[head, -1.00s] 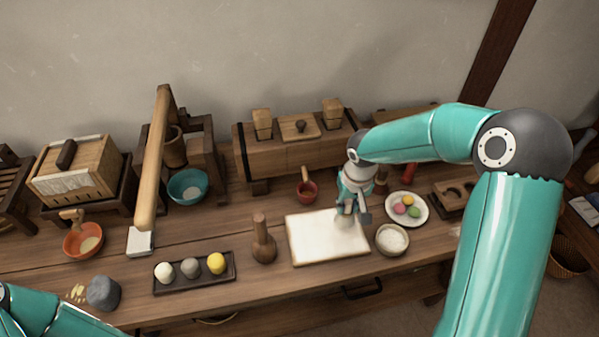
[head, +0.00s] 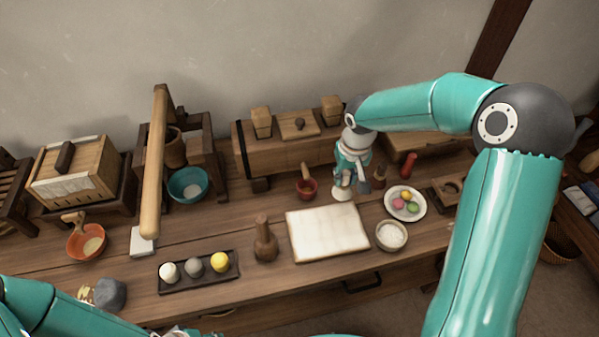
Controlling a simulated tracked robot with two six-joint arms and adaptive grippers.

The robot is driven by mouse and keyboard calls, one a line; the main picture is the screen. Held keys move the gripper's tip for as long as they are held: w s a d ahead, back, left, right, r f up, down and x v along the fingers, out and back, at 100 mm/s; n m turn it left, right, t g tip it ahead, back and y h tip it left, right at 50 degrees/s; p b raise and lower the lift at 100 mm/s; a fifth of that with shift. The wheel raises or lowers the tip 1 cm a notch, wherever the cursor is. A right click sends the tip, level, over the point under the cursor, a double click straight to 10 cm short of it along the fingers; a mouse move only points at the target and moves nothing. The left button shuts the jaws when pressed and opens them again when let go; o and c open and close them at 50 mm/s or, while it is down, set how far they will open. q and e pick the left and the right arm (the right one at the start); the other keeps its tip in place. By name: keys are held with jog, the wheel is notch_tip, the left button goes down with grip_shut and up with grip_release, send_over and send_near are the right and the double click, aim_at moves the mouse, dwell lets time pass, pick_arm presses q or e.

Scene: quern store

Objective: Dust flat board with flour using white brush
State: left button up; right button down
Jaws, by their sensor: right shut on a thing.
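The flat board (head: 328,232) lies on the bench, pale on top with a thin wooden edge. My right gripper (head: 351,184) is shut on the white brush (head: 343,195), mostly hidden by the gripper; its pale lower end shows just behind the board's far edge, apart from the board's top. I cannot tell whether it touches the bench. A small bowl of white flour (head: 391,235) stands right of the board. My left arm shows at the lower left, but its gripper is not clearly seen.
A plate of coloured sweets (head: 405,204) stands right of the brush. A dark tray with three balls (head: 198,272) lies further left.

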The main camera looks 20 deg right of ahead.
jog(key=shift+r+p, duration=0.6)
jog(key=shift+r, duration=0.65)
